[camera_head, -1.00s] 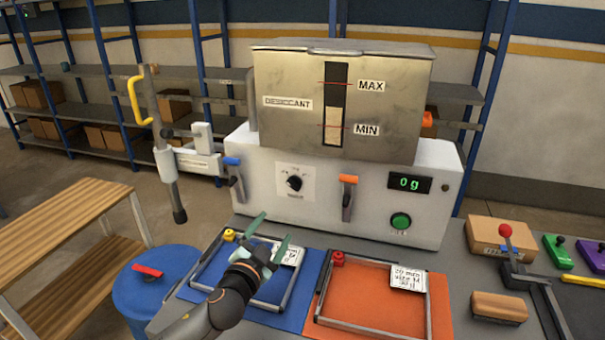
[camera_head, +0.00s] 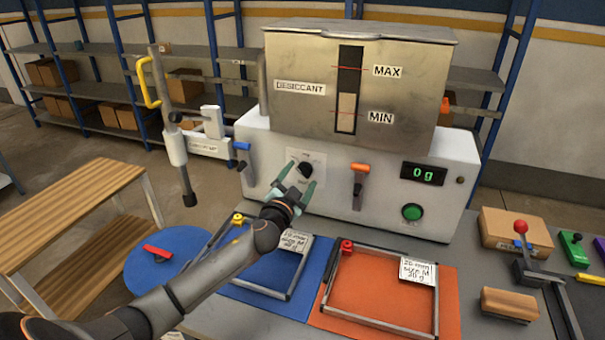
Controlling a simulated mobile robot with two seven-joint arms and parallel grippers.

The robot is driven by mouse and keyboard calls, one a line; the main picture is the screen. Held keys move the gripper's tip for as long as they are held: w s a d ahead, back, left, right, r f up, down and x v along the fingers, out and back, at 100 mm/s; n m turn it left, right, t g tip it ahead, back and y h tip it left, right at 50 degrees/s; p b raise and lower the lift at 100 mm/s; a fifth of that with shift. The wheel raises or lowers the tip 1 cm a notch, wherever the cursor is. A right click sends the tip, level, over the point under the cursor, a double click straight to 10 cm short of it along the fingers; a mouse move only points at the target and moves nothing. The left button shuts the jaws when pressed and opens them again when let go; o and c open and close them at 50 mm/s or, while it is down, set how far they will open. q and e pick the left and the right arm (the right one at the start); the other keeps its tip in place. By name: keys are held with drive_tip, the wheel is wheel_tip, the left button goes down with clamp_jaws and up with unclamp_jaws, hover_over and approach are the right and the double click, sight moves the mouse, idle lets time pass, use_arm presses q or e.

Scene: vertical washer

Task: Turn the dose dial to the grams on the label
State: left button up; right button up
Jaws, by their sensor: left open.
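The dose dial (camera_head: 305,169) is a dark round knob on a white scale plate, on the front of the white dispenser (camera_head: 330,200). My left gripper (camera_head: 293,184) is open, its green fingers just in front of and below the dial; I cannot tell if they touch it. The display (camera_head: 423,173) reads 0 g. One label (camera_head: 416,271) lies at the orange mat's frame and seems to read "20 mm, size M, 20 g", though the small print is unsure. Another label (camera_head: 295,241) lies at the blue mat's frame, too small to read. My right gripper is not in view.
An orange-handled lever (camera_head: 359,184) and a green button (camera_head: 412,212) sit right of the dial. A blue-handled lever (camera_head: 243,161) is to its left. The desiccant hopper (camera_head: 300,110) stands above. A blue drum (camera_head: 165,258) is at lower left.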

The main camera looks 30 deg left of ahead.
sight(304, 171)
use_arm(q)
drive_tip(key=shift+x, duration=1.1)
clamp_jaws()
